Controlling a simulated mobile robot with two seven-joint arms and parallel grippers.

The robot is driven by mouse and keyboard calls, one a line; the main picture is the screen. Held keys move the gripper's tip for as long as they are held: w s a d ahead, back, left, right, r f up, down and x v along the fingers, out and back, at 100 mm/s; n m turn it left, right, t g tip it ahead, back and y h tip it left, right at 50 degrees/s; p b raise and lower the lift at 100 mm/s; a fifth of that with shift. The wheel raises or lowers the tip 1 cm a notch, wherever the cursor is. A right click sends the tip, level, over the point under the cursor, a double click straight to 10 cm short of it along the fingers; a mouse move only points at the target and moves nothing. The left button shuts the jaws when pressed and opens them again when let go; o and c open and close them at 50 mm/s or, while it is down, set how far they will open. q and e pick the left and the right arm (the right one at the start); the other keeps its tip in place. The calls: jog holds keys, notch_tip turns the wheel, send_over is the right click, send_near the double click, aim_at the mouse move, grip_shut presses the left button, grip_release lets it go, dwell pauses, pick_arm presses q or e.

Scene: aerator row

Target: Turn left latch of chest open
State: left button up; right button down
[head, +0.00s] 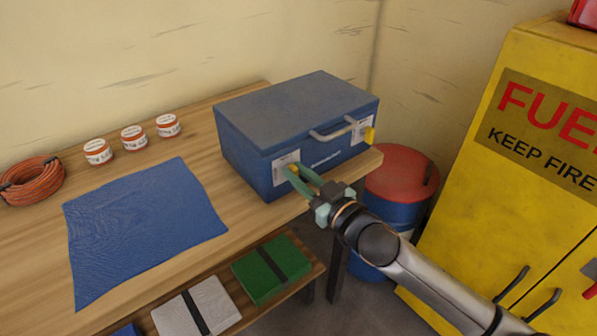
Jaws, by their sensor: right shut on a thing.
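The blue chest (290,113) stands shut at the right end of the wooden bench, with a grey handle (338,131) on its front. The left latch (293,168) is a small yellow piece on a pale plate at the chest's front left, partly hidden by my gripper. The right latch (369,135) is a yellow piece standing out from a pale plate at the front right. My right gripper (298,174) reaches in from the lower right, with its green fingers shut on the left latch. My left gripper is not in view.
A blue cloth (143,228) lies flat on the bench (235,236). Three small tins (134,138) and a coil of orange hose (32,181) stand behind it. A red-topped blue drum (400,172) and yellow fuel cabinet (510,190) stand right. Cases fill the lower shelf.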

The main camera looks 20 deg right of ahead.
jog(key=shift+r+n+p, duration=0.1)
jog(key=shift+n+p, duration=0.3)
jog(key=shift+n, duration=0.3)
jog(key=shift+a+n+p, duration=0.15)
jog(key=shift+n+p, duration=0.3)
jog(key=shift+n, duration=0.45)
jog(key=n+p, duration=0.1)
jog(key=n, duration=0.3)
jog(key=shift+s+a+f+n+p, duration=0.15)
jog(key=shift+a+f+n+p, duration=0.05)
jog(key=shift+n+p, duration=0.15)
pick_arm(q)
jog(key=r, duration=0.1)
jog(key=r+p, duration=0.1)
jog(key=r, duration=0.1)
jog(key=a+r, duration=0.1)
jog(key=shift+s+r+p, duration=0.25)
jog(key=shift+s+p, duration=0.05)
jog(key=shift+p, duration=0.05)
pick_arm(e)
jog(key=n, duration=0.9)
jog(key=shift+a+f, duration=0.15)
jog(key=shift+f, duration=0.25)
jog(key=shift+n, duration=0.25)
jog(key=c, duration=0.8)
grip_release()
jog(key=shift+c, duration=0.2)
